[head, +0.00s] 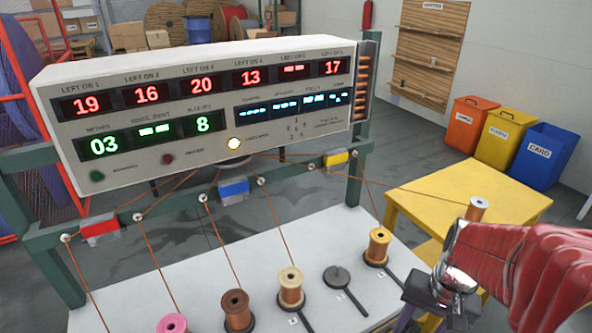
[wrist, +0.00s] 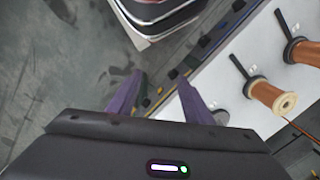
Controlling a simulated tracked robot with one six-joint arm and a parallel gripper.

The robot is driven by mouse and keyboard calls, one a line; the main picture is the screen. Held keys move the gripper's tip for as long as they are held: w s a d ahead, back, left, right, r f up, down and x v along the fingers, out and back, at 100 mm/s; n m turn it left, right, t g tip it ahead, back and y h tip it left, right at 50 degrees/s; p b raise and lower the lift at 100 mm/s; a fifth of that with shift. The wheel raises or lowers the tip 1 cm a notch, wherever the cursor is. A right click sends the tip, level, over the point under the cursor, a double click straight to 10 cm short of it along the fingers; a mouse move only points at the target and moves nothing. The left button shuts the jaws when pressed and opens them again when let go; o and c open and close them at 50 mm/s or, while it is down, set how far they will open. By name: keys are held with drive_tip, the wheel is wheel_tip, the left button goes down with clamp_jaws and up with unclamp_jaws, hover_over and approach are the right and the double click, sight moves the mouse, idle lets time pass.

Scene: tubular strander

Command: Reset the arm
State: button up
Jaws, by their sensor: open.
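My arm, in a red sleeve (head: 555,270) with a shiny metal joint, reaches in from the right of the head view. My gripper (head: 405,320) hangs beside the right end of the white bench, partly cut off by the frame's lower edge. In the wrist view the two purple fingers of my gripper (wrist: 158,98) stand apart with nothing between them. Below them are the grey floor and the bench's edge.
The white bench (head: 215,255) carries several wire spools, a copper one (head: 378,246) nearest my arm, and a bare dark holder (head: 337,276). A display panel (head: 210,100) stands behind. A yellow table (head: 440,205) holds another spool (head: 477,208). Coloured bins (head: 508,130) stand behind it.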

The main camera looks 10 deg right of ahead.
drive_tip(key=w+a+r+n+t+h, duration=0.1)
drive_tip(key=a+r+n+t, duration=0.4)
drive_tip(key=a+r, duration=0.9)
drive_tip(key=shift+w+a+n, duration=0.2)
drive_tip(key=shift+a+n, duration=0.1)
drive_tip(key=shift+n, duration=0.9)
drive_tip(key=shift+d, duration=0.1)
